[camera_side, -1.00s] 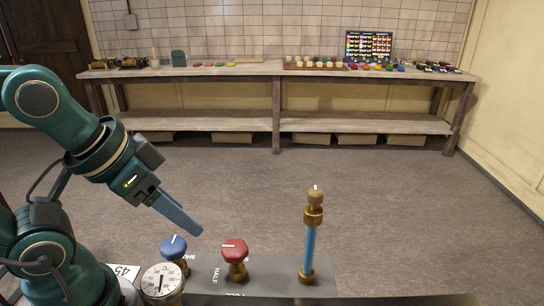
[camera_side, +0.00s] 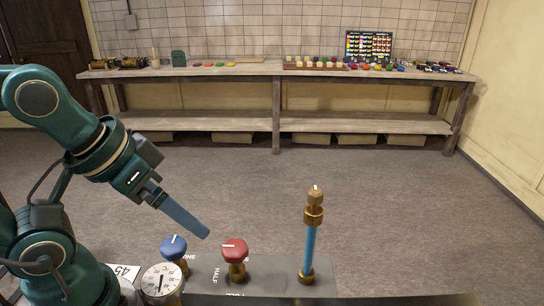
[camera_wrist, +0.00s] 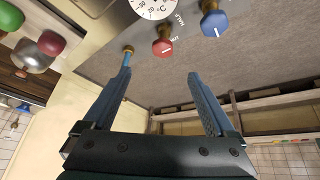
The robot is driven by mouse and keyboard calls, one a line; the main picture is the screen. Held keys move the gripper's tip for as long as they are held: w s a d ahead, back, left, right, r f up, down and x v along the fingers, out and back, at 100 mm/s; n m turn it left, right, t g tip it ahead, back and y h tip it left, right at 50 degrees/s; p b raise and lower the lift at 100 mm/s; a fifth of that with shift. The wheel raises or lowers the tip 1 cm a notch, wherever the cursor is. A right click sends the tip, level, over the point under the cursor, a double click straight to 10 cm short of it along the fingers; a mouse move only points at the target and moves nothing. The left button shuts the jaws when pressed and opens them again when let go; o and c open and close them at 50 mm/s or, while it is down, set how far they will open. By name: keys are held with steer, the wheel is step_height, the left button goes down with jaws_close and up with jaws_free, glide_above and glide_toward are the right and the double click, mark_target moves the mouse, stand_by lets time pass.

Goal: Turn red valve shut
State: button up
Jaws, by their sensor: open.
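The red valve (camera_side: 235,247) is a red knob with a white pointer line on a brass stem, standing on the grey panel. It also shows in the wrist view (camera_wrist: 162,46), beyond and between the two open fingers. In the side view its pointer lies roughly sideways. My gripper (camera_side: 206,235) is above and left of the red valve, apart from it, tilted down to the right. In the wrist view my gripper (camera_wrist: 159,75) has its fingers wide apart with nothing between the tips.
A blue valve (camera_side: 173,246) stands left of the red one, behind a round dial gauge (camera_side: 161,281). A tall brass fitting with a blue tube (camera_side: 310,243) stands to the right. The panel (camera_side: 272,277) has white lettering, including HALF. A workbench (camera_side: 277,72) stands far back.

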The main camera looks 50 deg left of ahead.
steer(key=n, duration=0.1)
steer(key=n+g, duration=0.5)
steer(key=n, duration=0.7)
glide_above(234, 246)
step_height(234, 246, down, 8)
steer(key=shift+w, duration=0.1)
steer(key=shift+f+g, duration=0.3)
steer(key=shift+f, duration=0.35)
steer(key=shift+m, duration=0.3)
steer(key=shift+f, duration=2.2)
steer(key=c, duration=1.4)
